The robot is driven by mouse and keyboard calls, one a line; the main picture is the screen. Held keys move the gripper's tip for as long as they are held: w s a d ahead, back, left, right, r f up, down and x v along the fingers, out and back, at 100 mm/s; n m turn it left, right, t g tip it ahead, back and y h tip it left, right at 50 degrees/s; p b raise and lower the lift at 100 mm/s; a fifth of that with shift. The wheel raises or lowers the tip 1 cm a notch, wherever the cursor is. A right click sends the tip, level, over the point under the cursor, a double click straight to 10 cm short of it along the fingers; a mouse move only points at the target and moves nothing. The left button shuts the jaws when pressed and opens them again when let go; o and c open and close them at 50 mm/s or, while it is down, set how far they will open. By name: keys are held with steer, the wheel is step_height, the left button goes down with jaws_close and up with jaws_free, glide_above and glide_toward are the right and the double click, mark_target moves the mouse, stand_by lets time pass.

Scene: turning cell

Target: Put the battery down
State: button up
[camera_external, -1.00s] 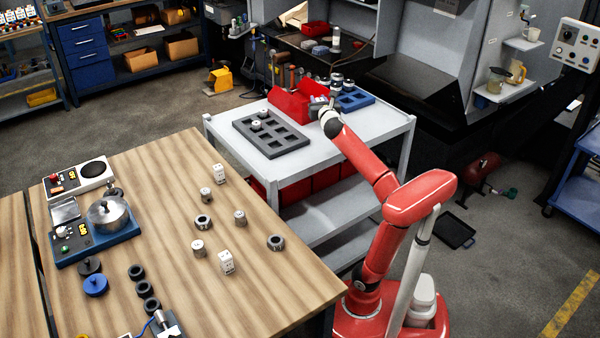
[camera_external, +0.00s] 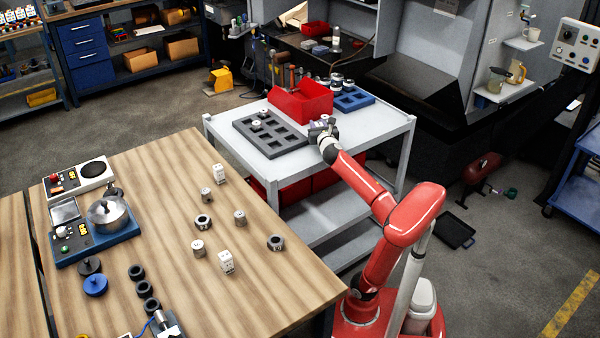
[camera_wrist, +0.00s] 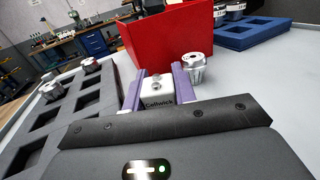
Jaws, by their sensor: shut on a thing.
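The battery is a white block marked "Cellwick" (camera_wrist: 158,93), seen in the wrist view between the two purple fingers of my gripper (camera_wrist: 159,88). The fingers are shut on its sides. In the external view my gripper (camera_external: 322,127) is over the white cart top (camera_external: 365,138), in front of the red bin and right of the grey pocket tray. The battery is hard to make out there. I cannot tell whether its bottom touches the cart.
A silver ribbed part (camera_wrist: 195,68) stands close right of the battery. The red bin (camera_external: 302,102) is behind, the grey tray (camera_external: 283,147) with parts in some pockets is left, and a blue tray (camera_external: 365,98) is back right. The cart's right front is clear.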

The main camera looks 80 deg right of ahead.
steer(key=shift+f, duration=0.15)
steer(key=o, duration=1)
steer(key=shift+o, duration=0.2)
steer(key=shift+a+r, duration=0.15)
steer(key=shift+r, duration=0.05)
steer(key=v, duration=0.3)
step_height(320, 180, up, 7)
steer(key=p, duration=0.3)
steer(key=shift+p, duration=0.4)
